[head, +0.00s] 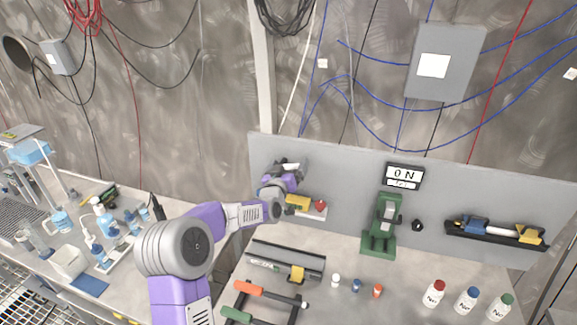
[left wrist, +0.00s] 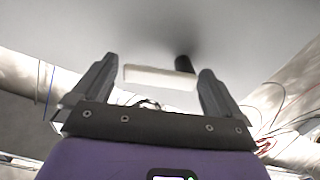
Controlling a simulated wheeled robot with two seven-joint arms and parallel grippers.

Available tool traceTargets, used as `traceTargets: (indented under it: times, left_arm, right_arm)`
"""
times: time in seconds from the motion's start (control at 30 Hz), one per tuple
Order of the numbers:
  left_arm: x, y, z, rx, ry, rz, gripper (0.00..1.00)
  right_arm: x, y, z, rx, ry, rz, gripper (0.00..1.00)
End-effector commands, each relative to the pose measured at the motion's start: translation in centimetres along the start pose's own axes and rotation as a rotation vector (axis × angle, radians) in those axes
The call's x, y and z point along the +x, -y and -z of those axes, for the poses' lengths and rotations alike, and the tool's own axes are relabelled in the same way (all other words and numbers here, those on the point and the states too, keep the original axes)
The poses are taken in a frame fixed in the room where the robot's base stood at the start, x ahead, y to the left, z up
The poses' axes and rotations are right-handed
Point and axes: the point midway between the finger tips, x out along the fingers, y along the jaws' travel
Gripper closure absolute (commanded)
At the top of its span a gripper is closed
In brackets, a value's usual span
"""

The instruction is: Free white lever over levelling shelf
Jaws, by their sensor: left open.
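The white lever (left wrist: 158,77) shows in the left wrist view as a pale bar on a dark round post (left wrist: 183,64), against the grey panel. My left gripper (left wrist: 157,68) is open, with one finger to either side of the bar; I cannot tell whether either finger touches it. In the head view my left gripper (head: 289,170) is up at the left part of the upright panel and hides most of the lever. Just below it is a small shelf with a yellow block (head: 297,202) and a red knob (head: 320,205). My right gripper is not in view.
A grey trough (head: 286,262), orange-handled tool (head: 262,292) and several bottles (head: 433,294) are on the bench. Glassware crowds the left bench.

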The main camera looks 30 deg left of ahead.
Motion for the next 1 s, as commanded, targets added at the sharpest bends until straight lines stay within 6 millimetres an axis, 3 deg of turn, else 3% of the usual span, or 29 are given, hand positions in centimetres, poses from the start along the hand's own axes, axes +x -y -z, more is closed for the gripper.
traceTargets:
  times: [0.17,0.5,0.67,1.0]
  left_arm:
    - [0.0,0.0,-0.1,0.000,0.001,0.000,0.00]
    - [0.0,0.0,0.0,0.000,0.000,0.000,0.47]
    - [0.0,0.0,-0.3,0.026,-0.002,-0.002,0.47]
    - [0.0,0.0,-1.1,0.218,-0.002,-0.003,0.47]
  right_arm:
    - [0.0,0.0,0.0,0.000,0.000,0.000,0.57]
    - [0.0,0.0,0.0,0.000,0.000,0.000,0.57]
    - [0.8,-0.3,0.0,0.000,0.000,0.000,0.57]
    - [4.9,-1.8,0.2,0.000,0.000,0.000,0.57]
